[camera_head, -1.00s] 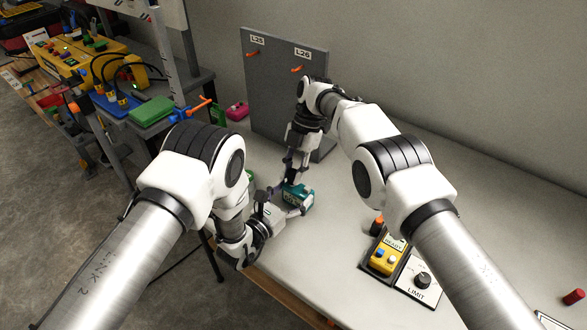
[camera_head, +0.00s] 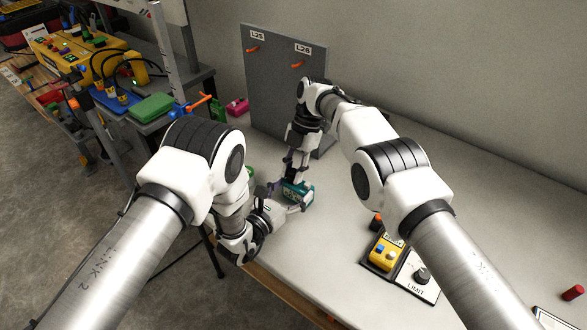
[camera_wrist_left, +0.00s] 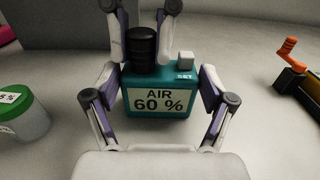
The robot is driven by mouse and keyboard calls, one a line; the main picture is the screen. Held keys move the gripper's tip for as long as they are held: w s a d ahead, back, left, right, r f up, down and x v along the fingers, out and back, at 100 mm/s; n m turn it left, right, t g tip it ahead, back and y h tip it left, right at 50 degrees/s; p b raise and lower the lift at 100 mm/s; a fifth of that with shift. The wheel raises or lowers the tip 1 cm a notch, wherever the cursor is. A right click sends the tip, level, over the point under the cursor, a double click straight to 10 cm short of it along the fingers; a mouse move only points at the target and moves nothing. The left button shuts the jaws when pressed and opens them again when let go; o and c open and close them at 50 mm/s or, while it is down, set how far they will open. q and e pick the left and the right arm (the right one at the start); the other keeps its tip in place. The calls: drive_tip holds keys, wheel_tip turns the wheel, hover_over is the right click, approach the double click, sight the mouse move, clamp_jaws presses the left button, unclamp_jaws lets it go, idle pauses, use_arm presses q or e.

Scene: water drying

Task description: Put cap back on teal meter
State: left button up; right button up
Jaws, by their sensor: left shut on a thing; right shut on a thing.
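The teal meter (camera_head: 306,187) stands at the left part of the table; in the left wrist view its front (camera_wrist_left: 156,101) reads "AIR 60 %", with a pale SET button on top. My left gripper (camera_wrist_left: 160,108) is shut on its sides, one finger on each side; it also shows in the head view (camera_head: 293,203). A black ribbed cap (camera_wrist_left: 141,46) is at the top left of the meter, upright. My right gripper (camera_wrist_left: 143,30) is shut on the cap from above; it also shows in the head view (camera_head: 289,174). I cannot tell whether the cap is fully seated.
A grey upright board (camera_head: 273,100) with orange hooks stands behind. A green-lidded jar (camera_wrist_left: 25,117) is left of the meter. A yellow button box (camera_head: 386,253) and LIMIT dial panel (camera_head: 417,277) lie to the right, with a red cylinder (camera_head: 572,292) farther right. The table's middle is clear.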

drive_tip(key=o, duration=0.8)
wheel_tip(320, 180, up, 10)
drive_tip(key=shift+f, duration=0.1)
use_arm(q)
drive_tip(key=o, duration=1.5)
drive_tip(key=shift+o, duration=0.2)
drive_tip(key=v, duration=1.2)
